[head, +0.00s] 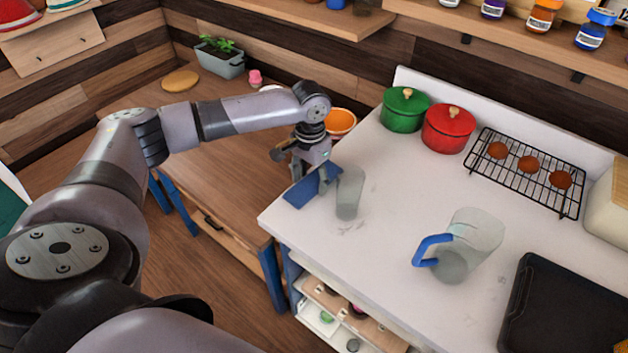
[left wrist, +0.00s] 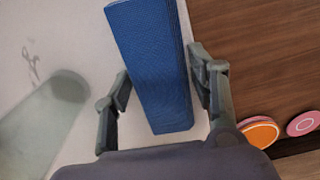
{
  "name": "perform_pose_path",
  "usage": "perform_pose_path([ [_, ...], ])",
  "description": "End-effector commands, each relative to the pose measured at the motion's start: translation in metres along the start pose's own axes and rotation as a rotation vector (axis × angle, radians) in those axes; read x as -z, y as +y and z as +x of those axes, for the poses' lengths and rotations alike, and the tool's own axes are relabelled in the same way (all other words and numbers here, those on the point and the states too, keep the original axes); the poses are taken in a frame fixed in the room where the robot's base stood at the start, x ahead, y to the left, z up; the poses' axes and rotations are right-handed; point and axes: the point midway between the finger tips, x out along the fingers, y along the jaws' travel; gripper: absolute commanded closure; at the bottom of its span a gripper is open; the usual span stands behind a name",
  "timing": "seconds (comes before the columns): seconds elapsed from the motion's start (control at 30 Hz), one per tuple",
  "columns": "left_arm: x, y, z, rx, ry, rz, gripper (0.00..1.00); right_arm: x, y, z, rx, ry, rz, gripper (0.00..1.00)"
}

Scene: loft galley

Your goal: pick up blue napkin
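The blue napkin (head: 304,190) is a folded, layered strip at the near left corner of the white counter. In the left wrist view the blue napkin (left wrist: 152,65) runs between the two fingers. My left gripper (head: 312,172) reaches down over it, pointing at the counter. The napkin appears to be still at counter level. My right gripper is not in view.
A clear glass (head: 349,193) stands just right of the gripper. A clear pitcher (head: 468,245) with a blue handle stands further right. Green (head: 404,110) and red (head: 448,129) pots are behind. An orange bowl (head: 340,122) is on the wooden table (head: 230,150).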

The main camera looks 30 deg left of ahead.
Motion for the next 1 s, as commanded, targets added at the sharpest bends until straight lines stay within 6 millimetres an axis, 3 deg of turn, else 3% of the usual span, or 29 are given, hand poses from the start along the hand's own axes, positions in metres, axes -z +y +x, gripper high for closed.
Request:
perform_pose_path([
  [0.43,0.0,0.0,0.0,0.0,0.0,0.0,0.78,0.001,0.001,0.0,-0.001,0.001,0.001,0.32],
  [0.77,0.001,0.0,-0.005,0.0,0.001,0.0,0.78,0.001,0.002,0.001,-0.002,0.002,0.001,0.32],
  [1.0,0.001,0.0,-0.035,0.0,0.004,0.001,0.78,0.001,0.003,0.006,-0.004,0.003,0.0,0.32],
])
